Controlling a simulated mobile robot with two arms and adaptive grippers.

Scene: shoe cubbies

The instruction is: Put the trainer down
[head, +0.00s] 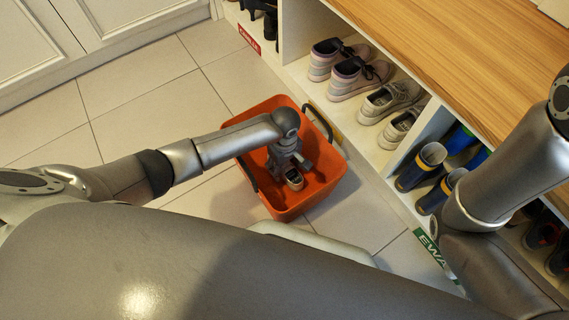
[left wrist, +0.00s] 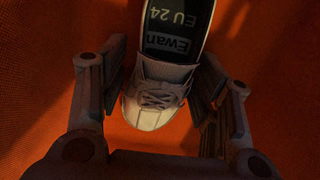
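The trainer (left wrist: 155,103) is a small pale lace-up shoe, its insole marked "EU 24" and "Ewan". In the head view it is inside the orange basket (head: 332,184). My left gripper (head: 289,164) reaches down into the basket from above. In the left wrist view its fingers lie along both sides of the trainer, seemingly closed on it, toe towards the camera. Whether the sole touches the basket floor is hidden. My right arm shows at the right of the head view, but its gripper does not show.
A cubby bench (head: 450,58) with a wooden top stands at the right. It holds pink-grey high-tops (head: 357,77), grey trainers (head: 388,100) and blue boots (head: 420,166). A red label (head: 249,38) and a green label (head: 436,254) mark it. Tiled floor (head: 135,105) left of the basket is clear.

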